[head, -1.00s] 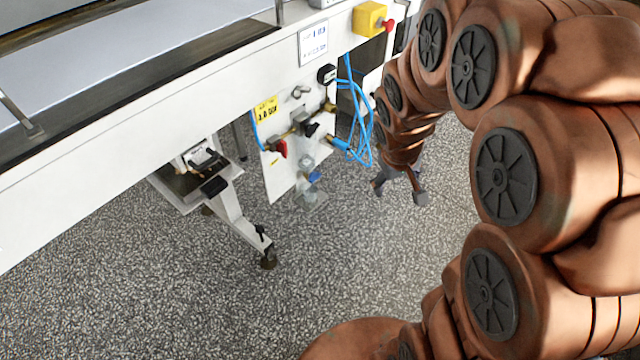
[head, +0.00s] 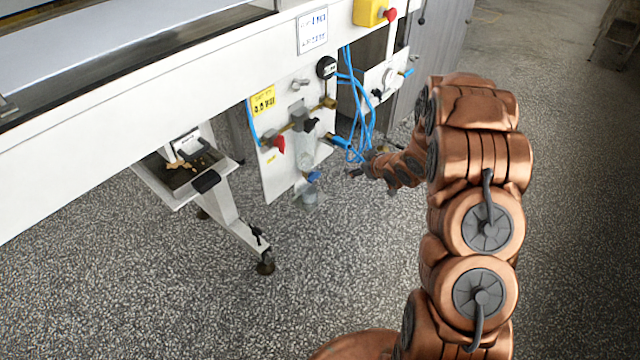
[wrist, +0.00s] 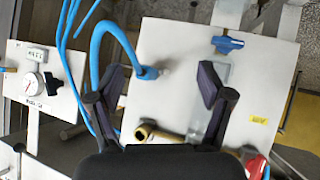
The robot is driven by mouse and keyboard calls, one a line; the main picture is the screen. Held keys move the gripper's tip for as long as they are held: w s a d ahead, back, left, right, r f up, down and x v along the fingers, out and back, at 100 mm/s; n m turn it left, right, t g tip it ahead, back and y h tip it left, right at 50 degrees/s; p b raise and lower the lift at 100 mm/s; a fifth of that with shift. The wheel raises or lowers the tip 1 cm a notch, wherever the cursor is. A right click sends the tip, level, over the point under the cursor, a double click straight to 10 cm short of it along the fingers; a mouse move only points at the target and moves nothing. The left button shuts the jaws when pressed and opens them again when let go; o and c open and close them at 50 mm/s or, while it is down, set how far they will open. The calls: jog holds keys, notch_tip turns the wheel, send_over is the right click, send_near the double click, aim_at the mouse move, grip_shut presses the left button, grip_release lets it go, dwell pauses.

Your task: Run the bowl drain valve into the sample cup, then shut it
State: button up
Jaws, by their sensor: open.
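The bowl drain valve is a blue handle (head: 313,177) under a clear bowl (head: 304,157) on the white panel. A clear sample cup (head: 308,197) stands just below it. In the wrist view the panel appears turned, with the blue drain handle (wrist: 228,43) at upper right, beyond the right fingertip. The bowl there is partly hidden by that finger, and I cannot make out the cup clearly. My gripper (wrist: 160,88) is open and empty in front of the panel. In the head view my gripper (head: 362,172) is right of the bowl, apart from the valve.
Blue hoses (head: 360,120) hang close to my gripper; one joins the panel between the fingers in the wrist view. A tray (head: 185,180) and machine leg are left. Floor in front is clear.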

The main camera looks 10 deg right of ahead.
jog(key=a+f+t+y+b, duration=0.2)
jog(key=a+f+y, duration=0.1)
jog(key=f, duration=0.3)
jog(key=t+y+b, duration=0.2)
jog(key=y, duration=0.3)
send_near(317, 178)
jog(key=shift+n, duration=0.4)
jog(key=shift+b+x, duration=0.65)
jog(key=shift+x, duration=3.85)
jog(key=shift+s+r, duration=0.1)
